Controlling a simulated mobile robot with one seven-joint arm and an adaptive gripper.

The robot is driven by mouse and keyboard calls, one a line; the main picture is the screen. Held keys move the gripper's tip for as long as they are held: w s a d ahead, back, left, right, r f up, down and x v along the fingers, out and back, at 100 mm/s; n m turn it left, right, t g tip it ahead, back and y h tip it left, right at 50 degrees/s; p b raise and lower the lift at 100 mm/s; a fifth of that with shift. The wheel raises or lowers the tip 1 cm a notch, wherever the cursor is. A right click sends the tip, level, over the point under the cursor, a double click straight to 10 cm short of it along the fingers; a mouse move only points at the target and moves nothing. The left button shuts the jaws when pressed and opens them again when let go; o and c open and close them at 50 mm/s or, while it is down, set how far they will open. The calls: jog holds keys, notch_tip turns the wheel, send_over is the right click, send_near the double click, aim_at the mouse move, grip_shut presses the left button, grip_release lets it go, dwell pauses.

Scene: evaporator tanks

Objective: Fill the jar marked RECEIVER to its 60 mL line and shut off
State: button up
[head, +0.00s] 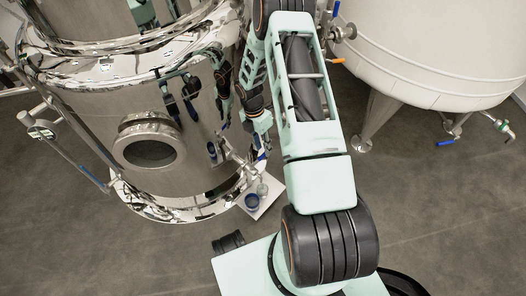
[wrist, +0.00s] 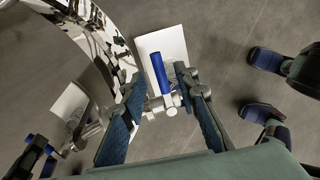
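My gripper (wrist: 158,82) is open, its two blue-padded fingers apart on either side of a blue valve handle (wrist: 158,74). I cannot tell whether either finger touches the handle. The handle belongs to a small metal valve (wrist: 168,105) on the side of the steel tank (head: 190,165). In the head view my gripper (head: 261,150) is low beside that tank. No RECEIVER mark, 60 mL line or liquid level can be read.
The polished tank mirrors my arm, the board and the jar. A pale tank (head: 430,50) on legs stands at the right, with a blue-handled outlet (head: 445,143). A pipe with a gauge (head: 42,132) runs along the left. Grey floor (head: 440,220) is clear at the right.

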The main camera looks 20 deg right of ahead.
jog(key=shift+s+f, duration=0.2)
jog(key=shift+f, duration=0.8)
grip_shut()
